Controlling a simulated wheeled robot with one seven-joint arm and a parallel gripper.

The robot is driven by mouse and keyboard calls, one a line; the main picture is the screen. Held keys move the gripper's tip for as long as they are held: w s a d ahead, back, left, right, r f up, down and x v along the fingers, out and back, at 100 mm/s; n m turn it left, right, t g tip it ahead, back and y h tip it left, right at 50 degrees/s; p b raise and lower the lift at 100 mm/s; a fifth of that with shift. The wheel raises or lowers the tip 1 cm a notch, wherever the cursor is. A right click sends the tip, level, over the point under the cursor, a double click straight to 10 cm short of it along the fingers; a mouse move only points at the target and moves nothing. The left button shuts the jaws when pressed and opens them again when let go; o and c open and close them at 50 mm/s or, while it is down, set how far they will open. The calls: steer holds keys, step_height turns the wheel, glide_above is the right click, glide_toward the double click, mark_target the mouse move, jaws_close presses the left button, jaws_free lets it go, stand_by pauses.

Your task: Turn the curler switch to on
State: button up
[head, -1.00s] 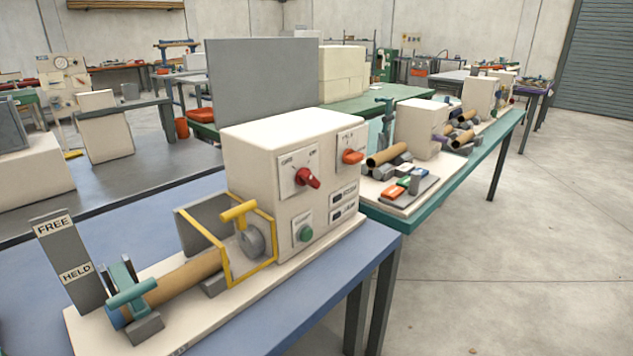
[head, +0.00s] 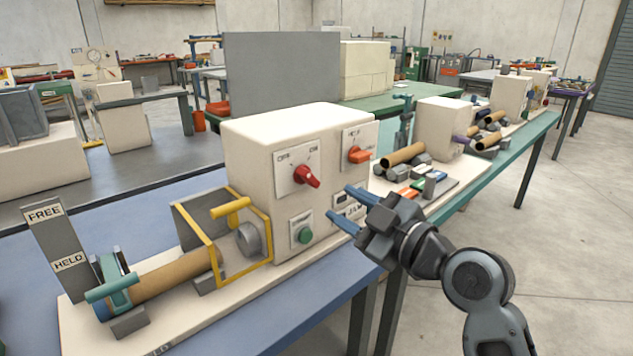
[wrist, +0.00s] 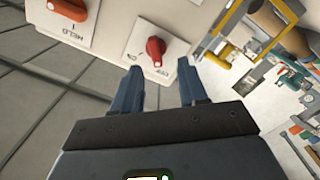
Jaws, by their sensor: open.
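The machine is a cream box (head: 255,150) on a blue table. Its front face carries a red knob (head: 308,175) on a white plate marked OFF and ON; I cannot tell clearly which mark the knob points to. An orange knob (head: 359,155) sits on a second plate to its right. My gripper (head: 341,204) is open and empty, its blue fingers pointing at the box face, below and right of the red knob. In the wrist view the red knob (wrist: 155,48) shows ahead, between the lines of the two fingers (wrist: 160,75), apart from them. The orange knob (wrist: 70,10) is at upper left.
Below the red knob is a green button (head: 304,235). A yellow guard frame (head: 213,255) and a cardboard tube (head: 172,275) stand to the left. A FREE/HELD sign (head: 60,245) stands at far left. A green table (head: 520,140) lies behind. Floor at right is clear.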

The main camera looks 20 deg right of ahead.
mark_target(313, 180)
steer(key=shift+n, duration=0.3)
steer(key=x, duration=0.3)
steer(key=r+x, duration=0.1)
steer(key=x, duration=0.1)
steer(key=p+x, duration=0.1)
steer(key=x, duration=0.2)
steer(key=shift+w+r, duration=0.3)
steer(key=shift+w, duration=0.1)
jaws_close()
